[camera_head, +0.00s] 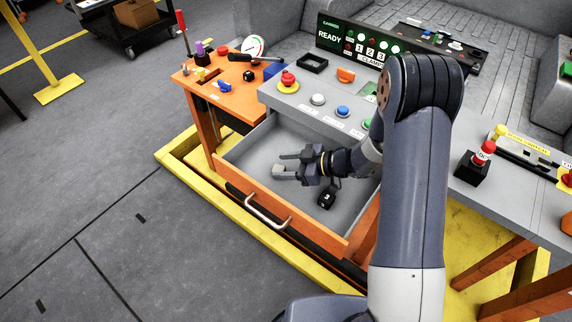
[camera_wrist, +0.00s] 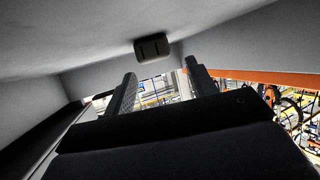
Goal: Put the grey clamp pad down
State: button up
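In the wrist view the pad (camera_wrist: 152,47) is dark grey, against the pale drawer surface, just beyond the fingertips. My gripper (camera_head: 283,165) is low in the drawer and points left, with its two fingers apart. The wrist view also shows the fingers (camera_wrist: 161,70) spread with a gap between them. The pad does not look gripped; whether it touches the lower finger I cannot tell.
A black block (camera_head: 327,196) lies in the drawer below my gripper. The drawer has an orange front with a metal handle (camera_head: 268,212). Above it is a grey panel (camera_head: 300,101) with coloured buttons. An orange side table (camera_head: 190,78) holds small items.

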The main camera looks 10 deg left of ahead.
jog(key=shift+s+f+p, duration=0.15)
jog(key=shift+s+p, duration=0.05)
jog(key=shift+p, duration=0.15)
jog(key=v, duration=0.7)
jog(key=shift+w+d+r, duration=0.15)
jog(key=shift+d+r, duration=0.05)
jog(key=shift+r, duration=0.2)
